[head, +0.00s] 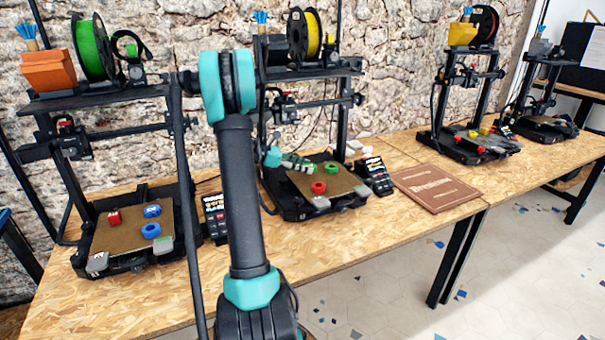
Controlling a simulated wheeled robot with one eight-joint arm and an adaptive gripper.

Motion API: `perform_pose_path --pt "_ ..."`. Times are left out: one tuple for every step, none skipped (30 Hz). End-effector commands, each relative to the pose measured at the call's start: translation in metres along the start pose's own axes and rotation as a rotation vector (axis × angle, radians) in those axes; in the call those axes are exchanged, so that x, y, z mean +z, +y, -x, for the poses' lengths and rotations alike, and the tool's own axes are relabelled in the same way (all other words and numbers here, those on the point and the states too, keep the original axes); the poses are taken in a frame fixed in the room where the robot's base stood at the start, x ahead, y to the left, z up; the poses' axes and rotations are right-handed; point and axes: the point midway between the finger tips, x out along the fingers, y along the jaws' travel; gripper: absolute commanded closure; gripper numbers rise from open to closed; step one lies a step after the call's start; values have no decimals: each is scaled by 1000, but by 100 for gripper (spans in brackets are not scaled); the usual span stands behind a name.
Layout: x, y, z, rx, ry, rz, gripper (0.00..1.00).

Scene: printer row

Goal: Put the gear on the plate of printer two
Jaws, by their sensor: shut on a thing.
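My gripper (314,168) is over the brown plate (338,182) of the second printer from the left, reaching in from the left behind my upright arm. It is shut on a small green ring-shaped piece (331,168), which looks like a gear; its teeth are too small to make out. The green piece is low over the plate, and I cannot tell whether it touches it. A red ring-shaped piece (319,187) sits on the same plate, nearer the front and apart from the fingers.
The left printer's plate (125,237) holds a red block (114,217) and two blue pieces (151,230). A screen unit (374,176) stands right of the second printer, beside a brown board (438,188). Two more printers stand further right. My arm hides part of the table.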

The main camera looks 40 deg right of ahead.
Motion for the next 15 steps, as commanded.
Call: perform_pose_path --pt "-1 4 1 0 0 0 76" --pt "-1 7 2 1 0 0 76" --pt "-2 12 3 1 0 0 76" --pt "-6 12 1 0 0 0 76" --pt "-11 11 -1 0 0 0 76" --pt "-17 11 -4 0 0 0 76" --pt "-22 11 -6 0 0 0 76" --pt "-26 11 -7 0 0 0 76" --pt "-30 11 -9 0 0 0 76" --pt "-32 11 -10 0 0 0 76" --pt "-34 11 -11 0 0 0 76" --pt "-34 10 -11 0 0 0 76" --pt "-34 10 -11 0 0 0 76" --pt "-34 10 -11 0 0 0 76" --pt "-34 10 -11 0 0 0 76"
